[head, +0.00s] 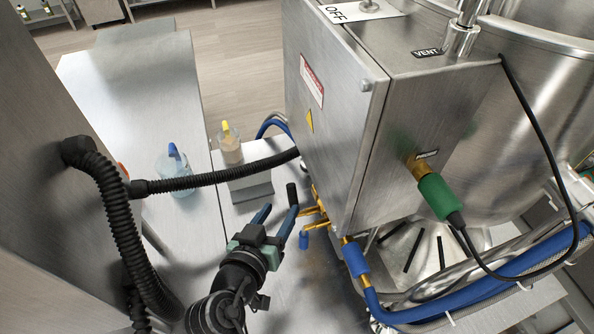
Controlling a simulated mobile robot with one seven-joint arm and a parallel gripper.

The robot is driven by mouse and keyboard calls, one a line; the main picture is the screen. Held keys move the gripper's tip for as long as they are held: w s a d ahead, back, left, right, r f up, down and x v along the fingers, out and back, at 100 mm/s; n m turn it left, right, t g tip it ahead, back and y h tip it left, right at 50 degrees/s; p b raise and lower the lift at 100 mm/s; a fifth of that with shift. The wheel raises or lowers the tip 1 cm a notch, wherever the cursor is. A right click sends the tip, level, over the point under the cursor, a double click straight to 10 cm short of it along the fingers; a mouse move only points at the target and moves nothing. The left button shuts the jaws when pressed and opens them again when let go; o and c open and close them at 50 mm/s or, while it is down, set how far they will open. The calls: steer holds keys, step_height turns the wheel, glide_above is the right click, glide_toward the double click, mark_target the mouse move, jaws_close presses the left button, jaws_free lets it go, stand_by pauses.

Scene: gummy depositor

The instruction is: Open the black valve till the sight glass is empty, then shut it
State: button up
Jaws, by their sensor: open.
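Brass valve fittings (316,211) stick out at the lower left edge of the steel cabinet. A small black cylinder (291,193), which looks like the black valve's handle, stands beside them. A blue handle (303,240) hangs on the nearer brass fitting. My gripper (281,208) is open, with its two blue fingers apart and nothing seen between them. Its right fingertip is just below the black handle in the picture; I cannot tell whether they touch. I cannot make out the sight glass or its level.
The steel cabinet (335,120) fills the middle, with a large steel vessel (540,110) behind it. A black corrugated hose (215,177) crosses above my gripper. A blue-capped bottle (176,175) and a yellow-capped bottle (230,146) stand to the left. Blue hose (480,292) runs lower right.

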mark_target(296, 201)
steer(key=p+x, duration=0.2)
steer(key=x, duration=0.9)
steer(key=shift+w, duration=0.2)
steer(key=shift+d+r, duration=0.1)
jaws_close()
stand_by(1.0)
